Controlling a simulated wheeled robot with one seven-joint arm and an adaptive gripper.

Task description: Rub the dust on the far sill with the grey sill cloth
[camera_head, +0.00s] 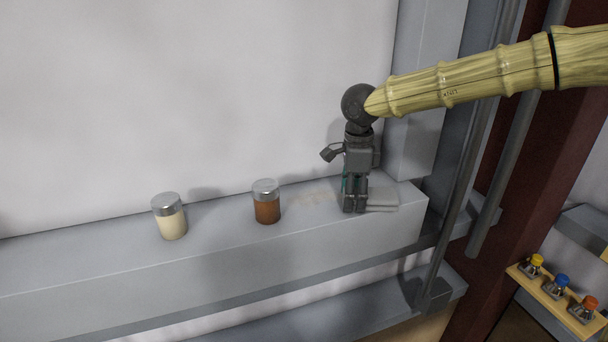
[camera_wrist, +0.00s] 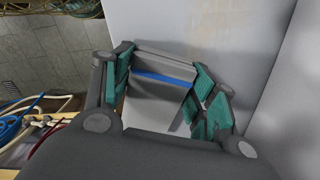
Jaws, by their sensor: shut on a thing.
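The grey sill cloth (camera_head: 382,199) is a flat folded pad at the right end of the pale grey sill (camera_head: 220,225). My gripper (camera_head: 356,208) points down at the cloth's left side and is shut on it. In the wrist view the cloth (camera_wrist: 165,66), with a blue stripe, sits between the green-padded fingers of my gripper (camera_wrist: 163,92). A faint tan patch of dust (camera_head: 308,196) lies on the sill to the left of my gripper. The cloth is low, at or just above the sill; I cannot tell whether it touches.
A jar with brown contents (camera_head: 267,203) stands just left of the dust. A jar with cream contents (camera_head: 170,218) stands farther left. A pale wall rises behind the sill.

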